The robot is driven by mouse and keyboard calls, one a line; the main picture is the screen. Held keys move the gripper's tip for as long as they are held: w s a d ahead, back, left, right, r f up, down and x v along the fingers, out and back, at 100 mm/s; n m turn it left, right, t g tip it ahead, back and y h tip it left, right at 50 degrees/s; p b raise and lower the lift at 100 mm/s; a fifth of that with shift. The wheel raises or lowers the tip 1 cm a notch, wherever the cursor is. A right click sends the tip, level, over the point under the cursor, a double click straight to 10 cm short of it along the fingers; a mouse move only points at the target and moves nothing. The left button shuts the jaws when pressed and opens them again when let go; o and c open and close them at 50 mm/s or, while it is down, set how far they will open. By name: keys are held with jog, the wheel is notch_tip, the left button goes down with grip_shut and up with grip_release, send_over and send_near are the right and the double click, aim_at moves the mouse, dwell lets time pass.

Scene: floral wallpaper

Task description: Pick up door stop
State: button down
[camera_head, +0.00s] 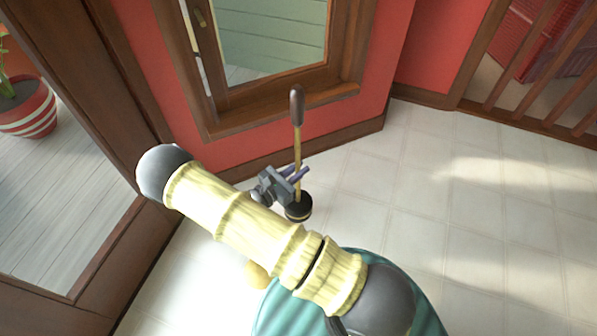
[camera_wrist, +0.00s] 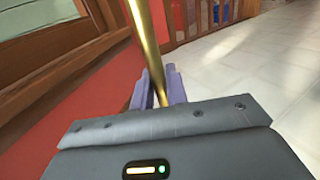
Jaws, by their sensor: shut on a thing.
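The door stop (camera_head: 297,145) is a tall thin golden rod with a dark brown handle on top and a round black base with a gold band. It is nearly upright in front of the red wall. My gripper (camera_head: 298,173) is shut on the lower part of its rod, a little above the base. In the wrist view, the golden rod (camera_wrist: 152,38) rises between the purple fingers (camera_wrist: 160,88). The rod's lower end is hidden there by the gripper body. I cannot tell whether the base touches the floor.
A wood-framed window (camera_head: 275,95) is set in the red wall behind. A striped pot (camera_head: 28,108) with a plant stands at the far left past a brown frame. A wooden railing (camera_head: 520,50) is at the upper right. The tiled floor (camera_head: 470,210) on the right is clear.

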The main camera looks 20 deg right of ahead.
jog(key=shift+a+r, duration=0.1)
jog(key=shift+r, duration=0.45)
